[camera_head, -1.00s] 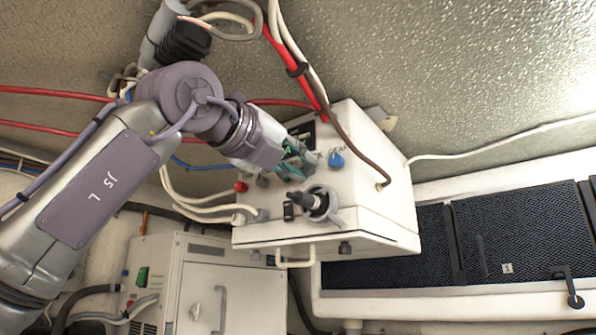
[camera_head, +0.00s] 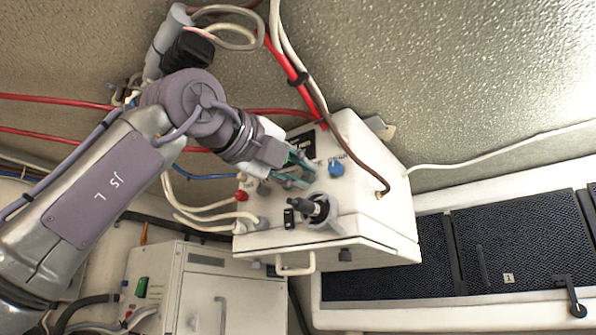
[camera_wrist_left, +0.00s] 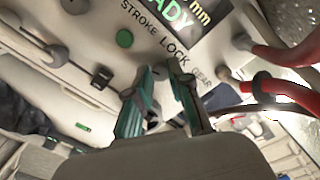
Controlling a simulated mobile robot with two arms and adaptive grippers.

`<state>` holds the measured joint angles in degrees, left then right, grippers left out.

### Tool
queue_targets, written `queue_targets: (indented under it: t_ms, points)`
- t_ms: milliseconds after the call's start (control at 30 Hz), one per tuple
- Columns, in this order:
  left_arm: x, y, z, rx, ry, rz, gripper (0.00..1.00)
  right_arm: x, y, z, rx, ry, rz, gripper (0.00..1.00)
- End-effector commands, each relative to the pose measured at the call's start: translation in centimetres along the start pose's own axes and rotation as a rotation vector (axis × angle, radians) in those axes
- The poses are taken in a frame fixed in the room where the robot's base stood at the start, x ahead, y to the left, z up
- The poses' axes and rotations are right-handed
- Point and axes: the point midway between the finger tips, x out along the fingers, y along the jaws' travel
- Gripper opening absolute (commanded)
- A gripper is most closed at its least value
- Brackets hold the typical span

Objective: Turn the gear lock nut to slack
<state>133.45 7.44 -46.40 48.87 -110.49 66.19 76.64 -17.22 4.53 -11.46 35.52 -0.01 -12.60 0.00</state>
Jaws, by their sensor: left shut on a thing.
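The white control box (camera_head: 375,215) fills the middle of the head view, with knobs and a lever on its sloping face. My left gripper (camera_head: 302,170) reaches its face from the left, just left of a blue knob (camera_head: 336,169). In the left wrist view, its teal-padded fingertips (camera_wrist_left: 157,100) stand at the panel below the printed words LOCK and GEAR. The fingers are shut on a small grey part between them, apparently the gear lock nut (camera_wrist_left: 154,116). The fingers hide most of it, so its turn position cannot be told. My right gripper is not in view.
A black-handled lever (camera_head: 312,206) stands close below the gripper. A red knob (camera_head: 242,195) is at the box's left. Red and white cables (camera_head: 298,75) hang above and pass close beside the panel. A white cabinet (camera_head: 190,285) is below; dark panels (camera_head: 525,240) lie right.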

Motion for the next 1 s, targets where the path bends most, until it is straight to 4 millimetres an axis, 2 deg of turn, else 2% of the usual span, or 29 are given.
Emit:
queue_targets:
  t_ms: [67, 100, 233, 267, 533, 667, 767, 1000]
  points:
    - [0.1, 0.1, -0.2, 0.0, 0.004, 0.004, 0.0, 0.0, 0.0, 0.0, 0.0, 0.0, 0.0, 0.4]
    - [0.1, 0.1, -0.2, 0.0, 0.004, 0.004, 0.22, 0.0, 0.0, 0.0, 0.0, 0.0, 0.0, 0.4]
    - [0.1, 0.1, -0.1, 0.001, 0.003, 0.003, 0.43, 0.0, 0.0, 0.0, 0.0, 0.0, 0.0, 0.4]
    - [0.1, 0.1, -0.1, 0.001, 0.003, 0.003, 0.45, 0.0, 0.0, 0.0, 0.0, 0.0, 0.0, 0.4]
    - [0.0, 0.0, 0.0, 0.001, 0.001, 0.001, 0.45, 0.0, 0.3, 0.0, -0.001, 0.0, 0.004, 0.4]
    - [-0.9, 0.0, 0.0, 0.003, 0.001, -0.001, 0.45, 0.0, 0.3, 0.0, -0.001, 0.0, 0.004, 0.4]
    - [-2.6, 0.0, 0.1, 0.004, -0.001, -0.002, 0.45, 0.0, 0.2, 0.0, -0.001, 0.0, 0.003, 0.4]
    - [-7.8, 0.0, 0.1, 0.002, -0.001, -0.002, 0.45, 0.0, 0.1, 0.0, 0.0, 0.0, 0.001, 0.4]
